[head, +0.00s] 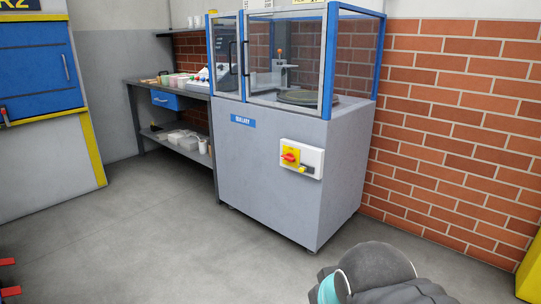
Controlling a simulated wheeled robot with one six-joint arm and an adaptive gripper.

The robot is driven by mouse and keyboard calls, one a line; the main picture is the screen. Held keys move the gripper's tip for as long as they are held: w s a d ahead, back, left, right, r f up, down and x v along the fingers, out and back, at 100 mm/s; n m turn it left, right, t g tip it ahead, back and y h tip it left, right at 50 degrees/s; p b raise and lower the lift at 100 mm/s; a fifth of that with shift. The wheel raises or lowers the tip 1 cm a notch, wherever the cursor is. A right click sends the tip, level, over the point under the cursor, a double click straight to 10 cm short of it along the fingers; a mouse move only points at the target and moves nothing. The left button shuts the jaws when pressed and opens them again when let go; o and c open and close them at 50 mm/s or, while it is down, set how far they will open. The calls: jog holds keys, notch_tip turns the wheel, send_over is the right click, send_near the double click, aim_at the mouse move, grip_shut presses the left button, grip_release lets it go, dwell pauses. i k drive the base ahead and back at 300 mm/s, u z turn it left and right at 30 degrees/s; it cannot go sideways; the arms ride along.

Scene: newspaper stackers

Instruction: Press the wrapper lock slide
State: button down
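A grey cabinet machine (262,175) with a blue-framed clear enclosure (287,55) on top stands in the middle of the head view. A white switch box (316,153) is on its front face at the right. The box carries a red handle on a yellow plate (290,156). A small yellow and dark part (306,169) sits at its lower right; I cannot tell whether this is the lock slide. A round turntable (309,97) shows inside the enclosure. Part of my arm shows at the bottom right, well apart from the machine. My gripper is not in view.
A workbench (143,83) with a blue drawer and several small items stands left of the machine. A blue and yellow-edged unit (40,75) is at far left. A brick wall (445,120) rises at right. Grey floor (165,235) in front is clear.

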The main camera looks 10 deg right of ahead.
aim_at(302, 168)
jog(key=z, duration=0.1)
jog(key=i, duration=1.85)
jog(key=z, duration=0.45)
